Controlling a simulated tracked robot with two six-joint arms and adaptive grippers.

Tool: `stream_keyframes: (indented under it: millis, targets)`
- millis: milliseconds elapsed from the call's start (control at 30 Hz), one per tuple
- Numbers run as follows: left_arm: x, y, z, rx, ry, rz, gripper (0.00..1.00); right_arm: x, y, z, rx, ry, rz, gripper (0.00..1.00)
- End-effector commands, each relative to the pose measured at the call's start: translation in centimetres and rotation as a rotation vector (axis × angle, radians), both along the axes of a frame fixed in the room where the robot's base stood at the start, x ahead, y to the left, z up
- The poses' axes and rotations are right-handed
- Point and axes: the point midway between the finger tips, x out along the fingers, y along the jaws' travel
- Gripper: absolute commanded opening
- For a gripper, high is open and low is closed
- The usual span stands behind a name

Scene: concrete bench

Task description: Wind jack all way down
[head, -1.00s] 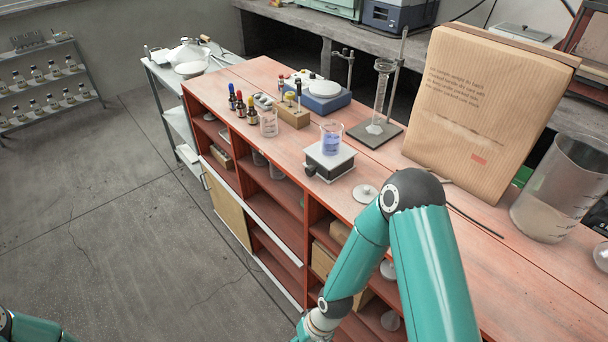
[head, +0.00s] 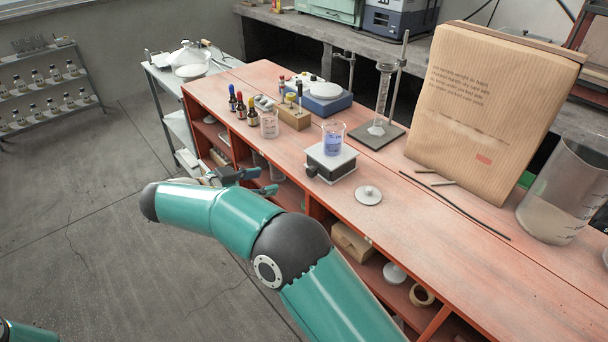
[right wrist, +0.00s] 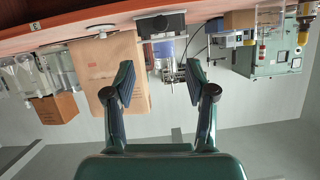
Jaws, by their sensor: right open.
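The lab jack (head: 343,172) is a low black box with a pale top plate. It stands near the front edge of the red bench, its dark knob (head: 311,170) facing the front left. A beaker of blue liquid (head: 333,142) stands on its plate. My right gripper (head: 262,181) is open and empty, in front of the bench and left of the jack, apart from the knob. In the right wrist view, which looks upside down, the jack (right wrist: 160,24) shows at the top, beyond the open fingers (right wrist: 160,82). My left gripper is out of view.
An empty beaker (head: 269,124) and dropper bottles stand left of the jack. A white lid (head: 368,195) lies to its right. A stand with a glass cylinder (head: 382,95) is behind it; a large paper bag (head: 480,110) stands right. Open shelves lie below.

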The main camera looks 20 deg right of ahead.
Motion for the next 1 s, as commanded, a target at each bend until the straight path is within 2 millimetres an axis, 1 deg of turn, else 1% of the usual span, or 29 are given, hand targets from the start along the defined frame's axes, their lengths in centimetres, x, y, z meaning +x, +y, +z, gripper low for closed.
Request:
stream_keyframes:
  millis: [33, 167, 500, 600, 800, 1000]
  targets:
    - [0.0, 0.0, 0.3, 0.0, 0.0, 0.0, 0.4, 0.2, -0.7, -0.2, 0.0, 0.005, -0.003, 0.56]
    - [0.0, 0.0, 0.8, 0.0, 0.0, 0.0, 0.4, 1.0, -2.7, -1.0, -0.001, 0.007, -0.004, 0.56]
    - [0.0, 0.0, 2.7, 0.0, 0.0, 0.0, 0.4, 3.5, -9.0, -3.8, 0.001, 0.011, -0.002, 0.56]
    - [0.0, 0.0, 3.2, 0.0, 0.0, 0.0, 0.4, 4.2, -10.6, -4.6, 0.001, 0.01, -0.002, 0.56]
    - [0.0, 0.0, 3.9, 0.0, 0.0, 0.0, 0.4, 5.1, -12.8, -5.7, 0.002, 0.008, 0.0, 0.56]
    - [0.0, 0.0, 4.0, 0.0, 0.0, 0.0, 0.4, 5.5, -13.5, -6.1, 0.001, 0.007, 0.003, 0.56]
